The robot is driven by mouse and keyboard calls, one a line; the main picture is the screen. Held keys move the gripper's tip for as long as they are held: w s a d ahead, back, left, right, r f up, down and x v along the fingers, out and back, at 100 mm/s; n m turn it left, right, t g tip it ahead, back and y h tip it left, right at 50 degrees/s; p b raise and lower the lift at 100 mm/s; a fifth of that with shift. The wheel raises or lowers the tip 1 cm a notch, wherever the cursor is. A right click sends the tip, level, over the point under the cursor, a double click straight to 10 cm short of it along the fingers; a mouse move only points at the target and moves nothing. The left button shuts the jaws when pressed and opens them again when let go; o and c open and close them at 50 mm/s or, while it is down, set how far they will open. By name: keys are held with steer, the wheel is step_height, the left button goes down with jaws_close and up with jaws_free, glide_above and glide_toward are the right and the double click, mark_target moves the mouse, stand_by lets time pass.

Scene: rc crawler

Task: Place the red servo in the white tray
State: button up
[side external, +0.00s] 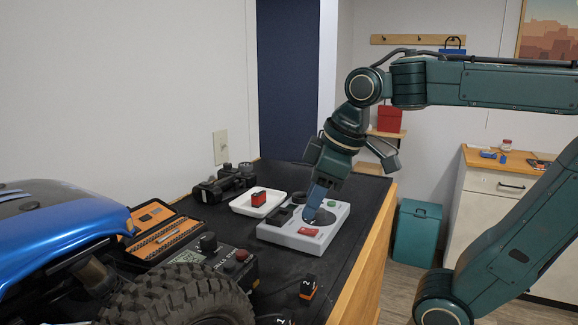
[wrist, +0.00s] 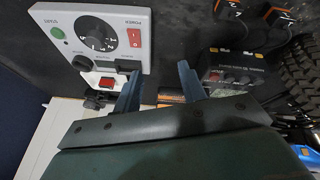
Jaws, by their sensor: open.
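The red servo (side external: 258,198) sits in the small white tray (side external: 240,207) on the black bench top, behind the grey control box. In the wrist view the servo (wrist: 107,83) shows as a small red block in the tray (wrist: 92,78), left of the fingers. My gripper (side external: 317,212) is open, with its fingers pointing down at the grey box's dial area in the side view. In the wrist view my gripper (wrist: 156,84) has its two blue fingers apart with nothing between them. The servo and the gripper are apart.
The grey control box (side external: 285,236) with dial and red switch stands beside the tray. A black device (side external: 221,184) stands behind it. A blue RC crawler (side external: 62,222), an orange tool case (side external: 158,231) and a black power unit (side external: 236,268) crowd the left. Small numbered servos (side external: 308,287) lie in front.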

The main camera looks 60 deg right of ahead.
steer(key=s+f+m, duration=0.1)
steer(key=s+a+f+m, duration=0.1)
steer(key=s+f, duration=0.1)
steer(key=s+f+m+t, duration=0.1)
steer(key=s+f, duration=0.1)
steer(key=shift+s+a+f+m, duration=0.1)
steer(key=shift+s+a+m, duration=0.1)
steer(key=shift+a+m, duration=0.15)
stand_by(1.1)
